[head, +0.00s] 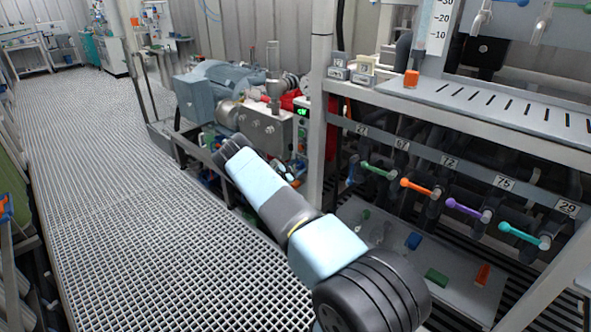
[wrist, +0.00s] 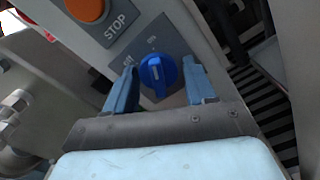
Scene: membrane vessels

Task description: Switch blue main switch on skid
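The blue main switch (wrist: 157,72) is a round knob on a grey plate in the wrist view, with small labels beside and above it. I cannot tell which label it is set to. My gripper (wrist: 161,69) is open, with one blue-grey finger on each side of the knob. Visible gaps separate the fingers from the knob, and I cannot tell how deep they reach. In the head view my arm reaches toward the skid (head: 262,130), which carries a grey pump and a lit green display (head: 302,112). The switch is not visible there.
An orange STOP button (wrist: 86,8) sits above and left of the switch. A rack (head: 450,160) with several coloured valve handles stands on the right. A metal post (head: 320,110) rises near my arm. The grated floor (head: 120,200) on the left is clear.

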